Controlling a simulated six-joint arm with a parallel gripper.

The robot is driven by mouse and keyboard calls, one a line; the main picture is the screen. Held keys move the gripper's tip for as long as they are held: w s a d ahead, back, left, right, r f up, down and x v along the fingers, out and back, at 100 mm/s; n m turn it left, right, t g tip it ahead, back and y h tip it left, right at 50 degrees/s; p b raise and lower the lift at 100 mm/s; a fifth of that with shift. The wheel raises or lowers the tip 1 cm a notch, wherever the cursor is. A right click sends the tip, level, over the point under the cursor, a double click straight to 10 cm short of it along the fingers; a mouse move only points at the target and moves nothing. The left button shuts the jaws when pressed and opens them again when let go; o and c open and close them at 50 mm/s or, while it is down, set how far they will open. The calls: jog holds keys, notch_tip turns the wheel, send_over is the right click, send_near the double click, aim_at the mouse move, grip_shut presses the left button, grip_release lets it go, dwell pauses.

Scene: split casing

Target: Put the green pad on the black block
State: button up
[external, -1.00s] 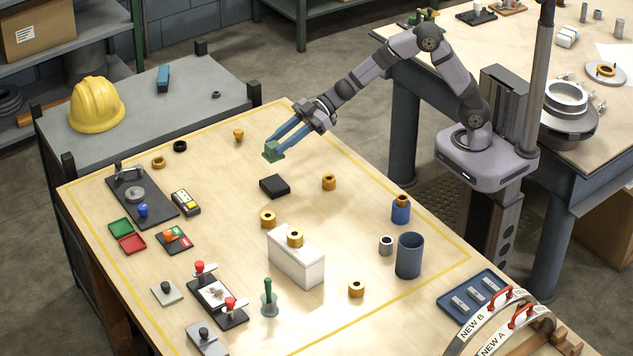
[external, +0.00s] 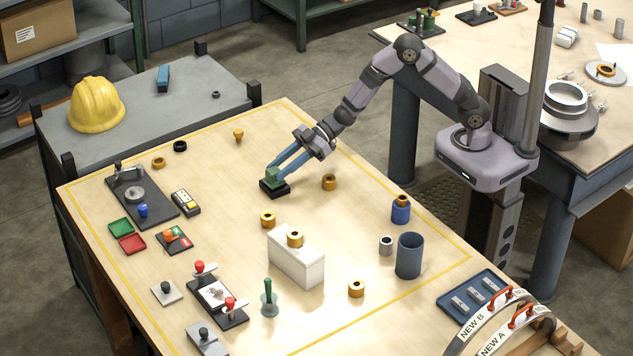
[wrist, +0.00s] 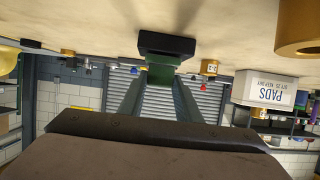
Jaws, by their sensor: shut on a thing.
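The green pad (external: 271,174) is between the blue fingertips of my gripper (external: 274,171), which is shut on it. The black block (external: 274,188) lies flat on the wooden table, directly below the pad in the external view. The pad appears at or just over the block's top; I cannot tell whether they touch. In the wrist view, the green pad (wrist: 160,74) is between the fingers and up against the black block (wrist: 166,45). The fingers partly hide the pad.
A brass ring (external: 329,182) stands close to the right of the block, and another (external: 268,218) sits in front. A white box (external: 296,262) carries a further ring.

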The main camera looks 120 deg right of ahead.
dwell(0.3)
jog(key=shift+f, duration=0.2)
jog(key=o, duration=1.1)
jog(key=shift+c, duration=0.2)
jog(key=shift+r, duration=0.1)
jog(key=shift+r, duration=0.25)
jog(key=shift+s, duration=0.3)
jog(key=b+v, duration=0.1)
jog(key=v, duration=1)
jog(key=shift+s, duration=0.2)
jog(key=shift+a, duration=0.1)
